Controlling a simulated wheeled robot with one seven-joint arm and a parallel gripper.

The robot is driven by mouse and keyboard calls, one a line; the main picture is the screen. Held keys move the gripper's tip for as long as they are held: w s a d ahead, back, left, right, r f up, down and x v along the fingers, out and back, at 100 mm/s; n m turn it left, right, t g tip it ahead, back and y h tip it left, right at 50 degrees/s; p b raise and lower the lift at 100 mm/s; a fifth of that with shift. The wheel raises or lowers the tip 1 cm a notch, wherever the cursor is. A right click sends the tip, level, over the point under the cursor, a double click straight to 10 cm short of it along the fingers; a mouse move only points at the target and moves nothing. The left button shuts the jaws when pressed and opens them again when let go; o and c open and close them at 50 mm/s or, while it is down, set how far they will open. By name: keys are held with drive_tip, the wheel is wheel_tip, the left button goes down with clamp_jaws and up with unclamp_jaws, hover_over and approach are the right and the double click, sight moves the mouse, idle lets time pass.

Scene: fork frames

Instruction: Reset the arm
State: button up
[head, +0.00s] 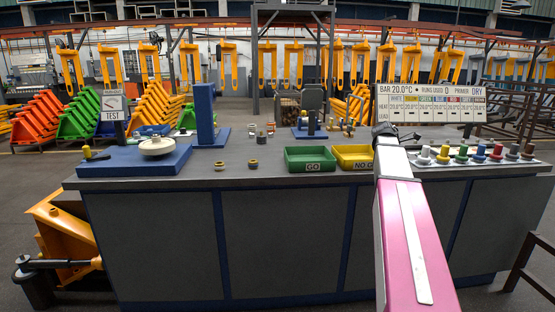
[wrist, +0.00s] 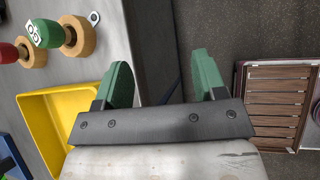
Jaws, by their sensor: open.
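My gripper (wrist: 160,62) shows in the wrist view with its two green fingers spread wide apart. Nothing is between the fingers; grey bench top, the bench edge and dark floor show beyond them. In the head view my pink arm (head: 412,245) rises from the bottom right and reaches over the front edge of the bench (head: 240,178). A dark part at its far end stands near the yellow NO GO tray; the fingers cannot be made out there.
The yellow tray (wrist: 38,97) lies left of my gripper in the wrist view, with green (wrist: 45,33) and red (wrist: 8,53) capped pieces above it. A green GO tray (head: 310,167), blue scale (head: 130,166) and sign board (head: 430,89) stand on the bench.

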drive_tip(key=s+a+f+m+y, duration=0.2)
drive_tip(key=s+a+f+m, duration=0.4)
drive_tip(key=a+f, duration=0.4)
drive_tip(key=s+a+f+m+g+y, duration=0.1)
drive_tip(key=s+a+f+m+y, duration=0.2)
drive_tip(key=s+a+f+m, duration=0.3)
drive_tip(key=s+a+f+m+g+y, duration=0.1)
drive_tip(key=s+a+f+m+y, duration=0.1)
drive_tip(key=s+a+f+m, duration=0.4)
drive_tip(key=s+a+f, duration=0.2)
drive_tip(key=a+f, duration=0.2)
drive_tip(key=f, duration=0.2)
drive_tip(key=s+a+f, duration=0.2)
drive_tip(key=a+f, duration=0.3)
drive_tip(key=f, duration=0.2)
drive_tip(key=shift+s+a+y, duration=0.15)
drive_tip(key=shift+s+y, duration=0.15)
drive_tip(key=shift+y, duration=0.1)
